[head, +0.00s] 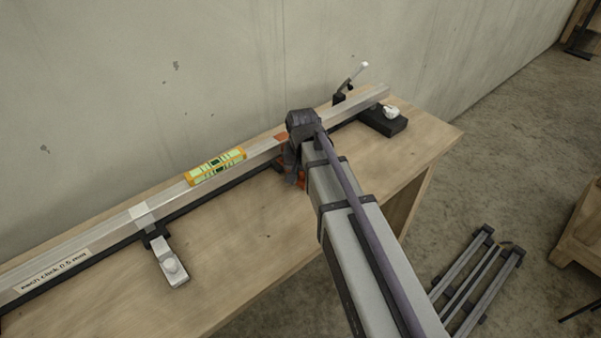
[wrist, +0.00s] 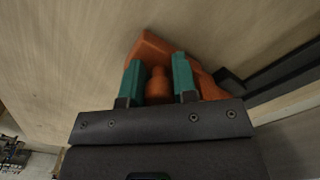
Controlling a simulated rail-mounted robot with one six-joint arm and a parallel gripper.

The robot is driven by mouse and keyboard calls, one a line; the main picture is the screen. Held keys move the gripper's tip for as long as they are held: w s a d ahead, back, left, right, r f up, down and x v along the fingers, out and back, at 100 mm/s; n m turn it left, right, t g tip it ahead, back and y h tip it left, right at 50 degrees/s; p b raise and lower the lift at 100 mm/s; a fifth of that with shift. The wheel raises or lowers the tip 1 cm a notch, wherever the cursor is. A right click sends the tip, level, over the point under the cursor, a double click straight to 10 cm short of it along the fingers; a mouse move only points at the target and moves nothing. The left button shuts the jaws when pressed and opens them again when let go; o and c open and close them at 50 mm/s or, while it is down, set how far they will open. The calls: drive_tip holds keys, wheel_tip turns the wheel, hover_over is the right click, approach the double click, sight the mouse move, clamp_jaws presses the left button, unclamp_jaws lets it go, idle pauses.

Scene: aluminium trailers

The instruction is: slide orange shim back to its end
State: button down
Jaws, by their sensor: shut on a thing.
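The orange shim (wrist: 150,48) shows in the wrist view as an orange body with a round knob (wrist: 158,84). My gripper (wrist: 159,78) has its two green fingers on either side of the knob and is shut on it. In the head view my arm covers most of the shim, but an orange bit (head: 281,137) shows at the bar, left of the wrist. The long aluminium bar (head: 110,222) lies along the bench by the wall. A yellow-green level (head: 215,166) sits on it, left of my gripper.
A clamp with a pale lever (head: 169,262) stands at the bar's front left. A black block with a white knob (head: 385,119) is at the bar's right end. The wooden bench (head: 240,255) is clear in front. A metal frame (head: 476,282) lies on the floor, right.

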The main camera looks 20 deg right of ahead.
drive_tip(key=s, duration=0.1)
drive_tip(key=s+d, duration=0.1)
drive_tip(key=s, duration=0.2)
drive_tip(key=shift+d, duration=0.35)
drive_tip(key=c, duration=0.9)
unclamp_jaws()
wheel_tip(320, 180, up, 11)
drive_tip(key=p, duration=1)
drive_tip(key=shift+p, duration=0.4)
drive_tip(key=shift+f, duration=0.15)
